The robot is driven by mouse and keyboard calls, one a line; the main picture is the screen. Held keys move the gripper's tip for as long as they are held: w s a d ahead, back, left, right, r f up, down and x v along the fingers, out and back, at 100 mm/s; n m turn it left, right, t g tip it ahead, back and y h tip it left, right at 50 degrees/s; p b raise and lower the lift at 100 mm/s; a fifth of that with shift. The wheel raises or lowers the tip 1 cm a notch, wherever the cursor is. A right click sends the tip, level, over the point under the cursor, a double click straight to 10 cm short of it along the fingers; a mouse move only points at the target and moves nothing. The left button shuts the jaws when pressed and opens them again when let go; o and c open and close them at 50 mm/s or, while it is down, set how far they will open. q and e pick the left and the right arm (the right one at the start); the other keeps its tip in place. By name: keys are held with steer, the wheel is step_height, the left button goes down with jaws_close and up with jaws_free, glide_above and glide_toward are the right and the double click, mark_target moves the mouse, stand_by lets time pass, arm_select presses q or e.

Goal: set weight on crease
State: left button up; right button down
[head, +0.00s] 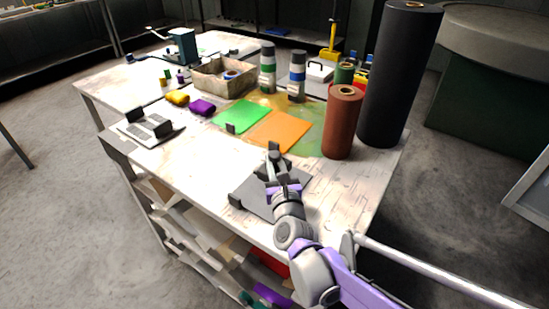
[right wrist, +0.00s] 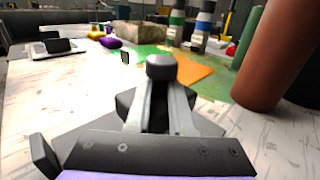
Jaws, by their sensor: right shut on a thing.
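My right gripper (head: 274,165) reaches over the front of the white table and is shut on a small dark grey weight (right wrist: 160,68). In the right wrist view the weight's rounded end shows at the fingertips; its lower part is hidden. Below the gripper is a flat dark grey plate (head: 257,198), partly covered by my arm, with a small dark tab at its left. Beyond the fingertips lie a green sheet (head: 242,117) and an orange sheet (head: 279,131), side by side. A crease is too fine to make out. My left gripper is not in view.
A brown roll (head: 343,122) and a tall black roll (head: 398,75) stand on the right. A small dark block (head: 231,128) is at the green sheet's near edge. The table's front left is clear.

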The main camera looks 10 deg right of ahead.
steer(key=shift+f+b, duration=0.45)
steer(key=shift+f, duration=1.1)
steer(key=shift+f, duration=0.15)
steer(key=c, duration=0.8)
jaws_free()
steer(key=shift+s, duration=0.4)
steer(key=s+p, duration=0.1)
steer(key=s, duration=1)
steer(key=shift+s+p, duration=0.15)
steer(key=shift+p, duration=0.15)
